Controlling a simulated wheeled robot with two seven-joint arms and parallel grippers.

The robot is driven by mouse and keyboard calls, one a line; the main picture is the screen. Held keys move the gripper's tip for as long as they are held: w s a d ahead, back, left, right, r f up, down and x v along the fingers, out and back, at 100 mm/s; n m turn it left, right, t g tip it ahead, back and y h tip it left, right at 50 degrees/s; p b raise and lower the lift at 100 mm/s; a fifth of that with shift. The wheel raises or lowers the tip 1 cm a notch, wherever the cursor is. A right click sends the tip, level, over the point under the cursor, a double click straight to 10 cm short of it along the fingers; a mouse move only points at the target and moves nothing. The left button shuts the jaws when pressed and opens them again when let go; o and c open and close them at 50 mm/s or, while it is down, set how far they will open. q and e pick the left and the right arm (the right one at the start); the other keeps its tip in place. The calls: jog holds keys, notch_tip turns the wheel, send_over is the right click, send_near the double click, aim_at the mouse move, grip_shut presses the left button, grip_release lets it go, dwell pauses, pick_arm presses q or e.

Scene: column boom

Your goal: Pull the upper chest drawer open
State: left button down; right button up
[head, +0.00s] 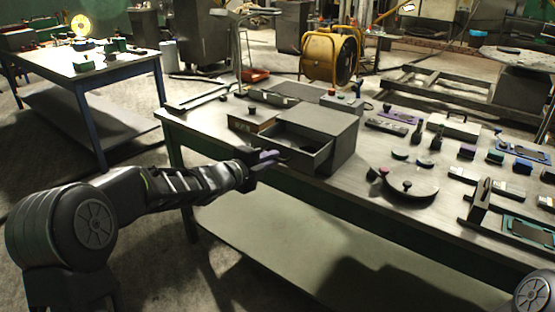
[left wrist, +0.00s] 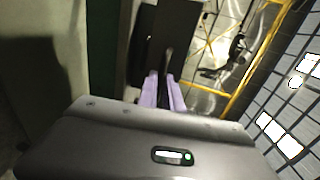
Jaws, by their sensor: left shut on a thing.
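The grey chest (head: 335,130) stands on the workbench. Its drawer (head: 312,150) is pulled part way out towards the left, and I see into its dark inside. My left gripper (head: 268,156) is at the drawer's front and is shut on its handle. The handle is mostly hidden by the fingers. In the left wrist view the light purple fingers (left wrist: 163,92) are close together against a dark part. A lower drawer cannot be made out. My right gripper is not in view.
The workbench (head: 270,167) carries a small box with a knob (head: 252,120) close behind the drawer, a round plate with a knob (head: 410,185) to the right, and several small parts. A yellow fan (head: 330,57) stands behind. Floor left of the bench is clear.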

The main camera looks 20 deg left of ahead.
pick_arm(q)
jog(key=shift+s+a, duration=0.15)
jog(key=shift+s, duration=0.1)
jog(key=c, duration=1.5)
grip_release()
jog(key=v, duration=0.7)
jog(key=shift+s, duration=0.4)
jog(key=shift+a, duration=0.1)
